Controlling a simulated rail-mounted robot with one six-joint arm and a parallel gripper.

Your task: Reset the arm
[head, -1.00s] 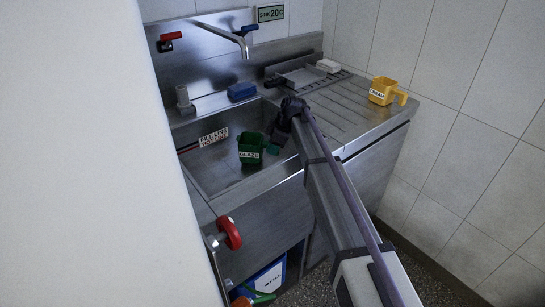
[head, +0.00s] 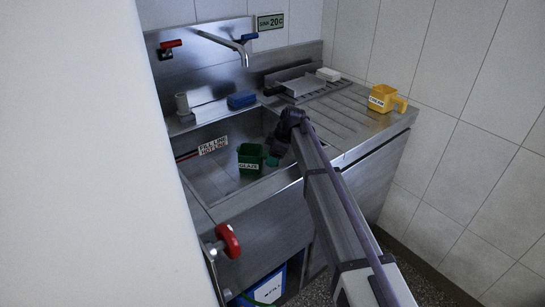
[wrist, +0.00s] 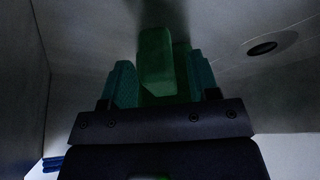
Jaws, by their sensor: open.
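My gripper (head: 272,160) is low in the sink at the end of my arm, on the right side of a green jug (head: 249,158) labelled GLAZE. The jug stands upright on the sink floor. In the wrist view, the teal fingers of my gripper (wrist: 160,82) are apart, with the green jug's handle (wrist: 155,62) between them. The fingers are open; whether either one touches the handle is not clear. Much of the jug is dark or hidden in the wrist view.
The steel sink's walls enclose the gripper, and a drain hole (wrist: 262,48) shows nearby. A tap (head: 225,42) reaches over the sink. A blue sponge (head: 241,99) lies on the back ledge. A yellow jug (head: 380,97) and a white block (head: 328,74) are on the right drainboard.

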